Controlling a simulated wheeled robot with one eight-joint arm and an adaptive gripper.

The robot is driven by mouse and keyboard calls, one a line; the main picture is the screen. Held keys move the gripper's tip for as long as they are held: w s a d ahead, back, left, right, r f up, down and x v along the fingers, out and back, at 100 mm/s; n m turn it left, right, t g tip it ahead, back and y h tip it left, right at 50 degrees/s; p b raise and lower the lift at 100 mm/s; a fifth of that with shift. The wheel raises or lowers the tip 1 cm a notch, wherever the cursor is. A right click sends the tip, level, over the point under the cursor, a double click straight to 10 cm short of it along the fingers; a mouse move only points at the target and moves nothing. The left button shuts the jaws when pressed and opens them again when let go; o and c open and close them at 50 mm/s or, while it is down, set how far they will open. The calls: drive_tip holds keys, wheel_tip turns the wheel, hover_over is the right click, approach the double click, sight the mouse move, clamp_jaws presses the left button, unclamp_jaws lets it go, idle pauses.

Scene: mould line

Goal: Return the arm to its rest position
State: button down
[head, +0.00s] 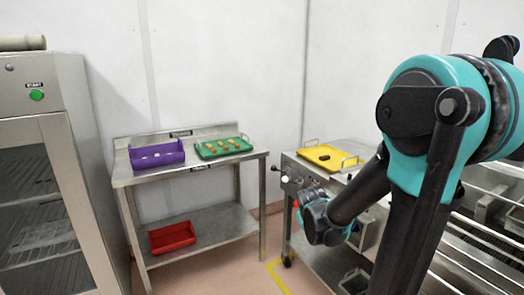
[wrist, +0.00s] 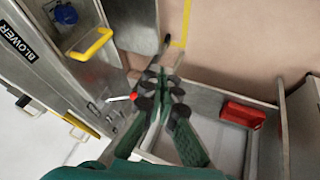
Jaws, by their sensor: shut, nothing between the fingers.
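My arm fills the right side of the head view, bent, with its teal and black links reaching down to the wrist beside the steel machine. In the wrist view my gripper (wrist: 162,78) points away from the camera, with its dark green and black fingers together. Nothing shows between the fingers. In the head view the fingers cannot be made out clearly near the wrist. The wrist view shows the floor and the red tray (wrist: 243,113) beyond and to the right of the fingers.
A steel table (head: 196,171) holds a purple crate (head: 157,158) and a green tray (head: 243,149) with several small pieces. The red tray (head: 172,242) sits on its lower shelf. A yellow tray (head: 312,153) rests on the machine. A steel cabinet (head: 30,105) stands left.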

drive_tip(key=s+d+f+m+g+y, duration=0.1)
drive_tip(key=s+f+m+g, duration=0.1)
drive_tip(key=s, duration=1.5)
drive_tip(key=shift+d+f+m+y, duration=0.2)
drive_tip(key=shift+f+m+y, duration=0.2)
drive_tip(key=shift+f+m, duration=0.3)
drive_tip(key=shift+r, duration=0.1)
